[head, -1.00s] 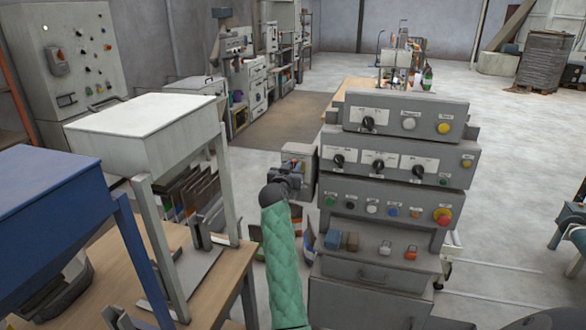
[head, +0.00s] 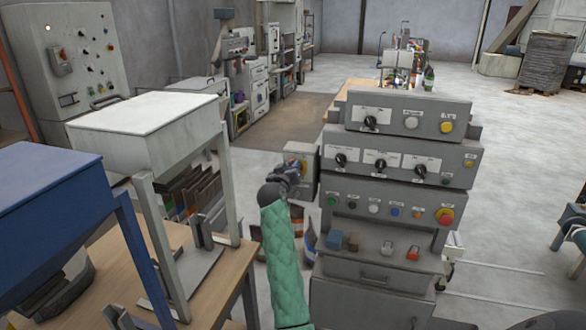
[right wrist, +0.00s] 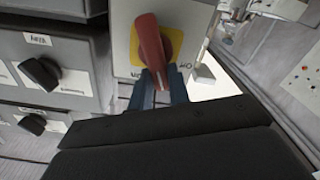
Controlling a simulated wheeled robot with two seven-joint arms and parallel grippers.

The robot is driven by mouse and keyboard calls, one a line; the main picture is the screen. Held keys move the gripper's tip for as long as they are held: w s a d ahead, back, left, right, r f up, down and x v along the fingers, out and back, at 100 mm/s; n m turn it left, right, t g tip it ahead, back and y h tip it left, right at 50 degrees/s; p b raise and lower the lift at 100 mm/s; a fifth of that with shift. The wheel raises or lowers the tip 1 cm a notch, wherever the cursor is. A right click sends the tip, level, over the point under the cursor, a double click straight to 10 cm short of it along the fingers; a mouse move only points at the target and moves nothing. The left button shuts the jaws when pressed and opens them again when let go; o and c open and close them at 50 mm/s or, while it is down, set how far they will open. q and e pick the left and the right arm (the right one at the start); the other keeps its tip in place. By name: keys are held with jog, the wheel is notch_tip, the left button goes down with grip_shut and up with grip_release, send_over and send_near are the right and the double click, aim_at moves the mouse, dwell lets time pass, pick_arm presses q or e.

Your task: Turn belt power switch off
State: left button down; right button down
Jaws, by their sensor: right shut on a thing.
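The belt power switch is a red rotary handle (right wrist: 150,48) on a yellow plate (right wrist: 174,43), seen in the right wrist view. It is on the front of a small grey box (right wrist: 120,40). The handle stands nearly upright, tilted a little. My right gripper (right wrist: 158,88) is shut on the lower part of the red handle, with its blue-grey fingers on either side. In the head view the same gripper (head: 290,170) is at the small grey box (head: 305,160), and mostly hides the switch there. My left gripper is not in view.
A stacked grey control console (head: 400,160) with knobs and buttons stands just right of my right arm. Open floor lies behind the console at the right.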

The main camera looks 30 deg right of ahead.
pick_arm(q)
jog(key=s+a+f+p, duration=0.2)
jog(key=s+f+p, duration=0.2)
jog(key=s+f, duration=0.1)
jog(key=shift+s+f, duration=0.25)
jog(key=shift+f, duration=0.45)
pick_arm(e)
jog(key=shift+w+a+f+n, duration=0.15)
jog(key=shift+f+n, duration=0.25)
jog(key=shift+n, duration=1.85)
jog(key=shift+w+a+f+n, duration=0.15)
jog(key=shift+f+n, duration=0.2)
jog(key=shift+n, duration=1.85)
jog(key=shift+w+f+n, duration=0.15)
jog(key=shift+f+n, duration=0.25)
jog(key=shift+n, duration=1.85)
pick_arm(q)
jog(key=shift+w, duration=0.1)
pick_arm(e)
jog(key=c, duration=1.3)
grip_release()
jog(key=shift+d+r, duration=0.1)
jog(key=shift+r, duration=0.05)
